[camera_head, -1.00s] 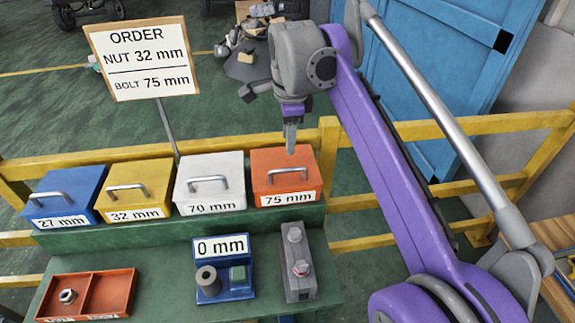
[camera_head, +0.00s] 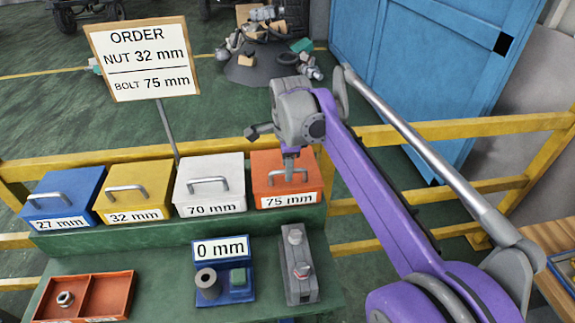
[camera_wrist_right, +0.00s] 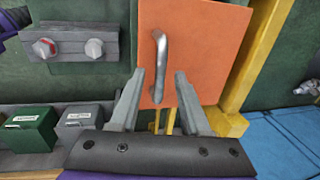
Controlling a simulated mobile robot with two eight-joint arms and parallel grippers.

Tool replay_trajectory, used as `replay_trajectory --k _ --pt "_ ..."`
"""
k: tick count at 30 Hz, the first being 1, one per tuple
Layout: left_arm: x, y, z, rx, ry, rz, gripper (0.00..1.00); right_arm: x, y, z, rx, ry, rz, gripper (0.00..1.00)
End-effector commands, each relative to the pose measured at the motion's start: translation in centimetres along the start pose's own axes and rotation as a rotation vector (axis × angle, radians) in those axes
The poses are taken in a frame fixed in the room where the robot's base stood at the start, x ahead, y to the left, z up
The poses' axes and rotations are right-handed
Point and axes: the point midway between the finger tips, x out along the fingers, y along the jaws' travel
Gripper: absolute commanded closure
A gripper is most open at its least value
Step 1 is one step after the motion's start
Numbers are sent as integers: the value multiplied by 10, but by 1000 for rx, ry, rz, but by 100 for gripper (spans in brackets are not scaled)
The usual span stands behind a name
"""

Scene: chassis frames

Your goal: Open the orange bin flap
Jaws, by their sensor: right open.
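The orange bin (camera_head: 260,175), labelled 75 mm, stands at the right end of the bin row, its flap down. Its grey bar handle (camera_head: 283,172) also shows in the right wrist view (camera_wrist_right: 159,55), lying on the orange flap (camera_wrist_right: 190,40). My right gripper (camera_head: 290,168) is over the flap at the handle; in the wrist view its two fingers (camera_wrist_right: 160,82) are open, with the handle's near end between or just beyond their tips. I cannot tell whether they touch it. My left gripper is not in view.
Blue (camera_head: 62,190), yellow (camera_head: 135,185) and white (camera_head: 208,180) bins stand left of it. A yellow rail (camera_head: 400,133) runs behind.

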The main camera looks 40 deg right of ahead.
Motion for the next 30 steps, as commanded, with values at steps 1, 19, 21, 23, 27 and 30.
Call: replay_trajectory --k 1,19,21,23,27,30 --pt "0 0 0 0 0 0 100 0 0 0 0 0 0 55" --pt "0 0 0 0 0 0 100 0 0 0 0 0 0 100" --pt "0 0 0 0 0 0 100 0 0 0 0 0 0 100" --pt "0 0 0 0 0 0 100 0 0 0 0 0 0 100" --pt "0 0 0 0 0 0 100 0 0 0 0 0 0 100" --pt "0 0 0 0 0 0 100 0 0 0 0 0 0 100"
